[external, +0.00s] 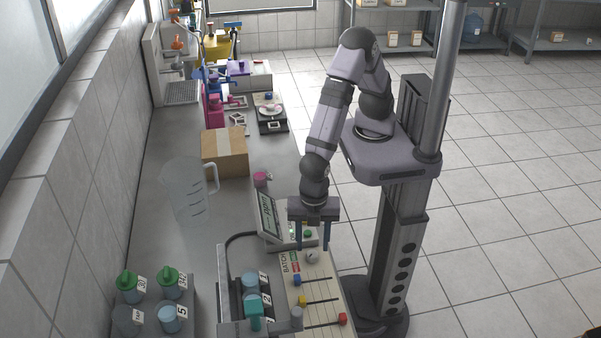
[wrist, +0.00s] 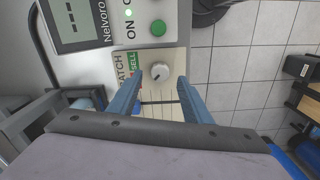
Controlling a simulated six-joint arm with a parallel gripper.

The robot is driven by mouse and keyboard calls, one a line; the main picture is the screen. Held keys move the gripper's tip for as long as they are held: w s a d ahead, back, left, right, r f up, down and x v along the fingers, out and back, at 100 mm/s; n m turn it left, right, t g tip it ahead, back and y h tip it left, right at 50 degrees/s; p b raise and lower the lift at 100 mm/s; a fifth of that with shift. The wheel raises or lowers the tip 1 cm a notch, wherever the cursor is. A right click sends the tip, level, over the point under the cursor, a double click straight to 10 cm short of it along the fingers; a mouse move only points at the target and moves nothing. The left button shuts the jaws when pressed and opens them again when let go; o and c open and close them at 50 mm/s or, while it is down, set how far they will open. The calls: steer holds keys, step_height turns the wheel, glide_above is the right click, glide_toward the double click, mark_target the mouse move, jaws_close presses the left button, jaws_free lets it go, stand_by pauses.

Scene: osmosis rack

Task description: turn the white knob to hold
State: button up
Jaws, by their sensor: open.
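The white knob (external: 312,257) sits near the top of a cream panel (external: 322,290) marked "BATCH". In the wrist view the knob (wrist: 159,71) has a small dark mark on its face, and a green label and a red "SELL" label (wrist: 131,64) lie to its left. A "hold" marking is not legible. My gripper (external: 313,246) points down over the panel with its two blue fingers apart. In the wrist view the open gripper (wrist: 160,80) has one finger on each side of the knob, with gaps visible; contact is not apparent.
A meter with a screen (external: 269,217) and a green button (external: 307,234) stands just behind the knob. Blue (external: 297,281), yellow (external: 303,300) and red (external: 342,319) sliders lie in front. A rack with jars (external: 252,284) stands close on the left.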

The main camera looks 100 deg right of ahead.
mark_target(312, 254)
steer(key=shift+r+b, duration=0.4)
steer(key=shift+r, duration=1.65)
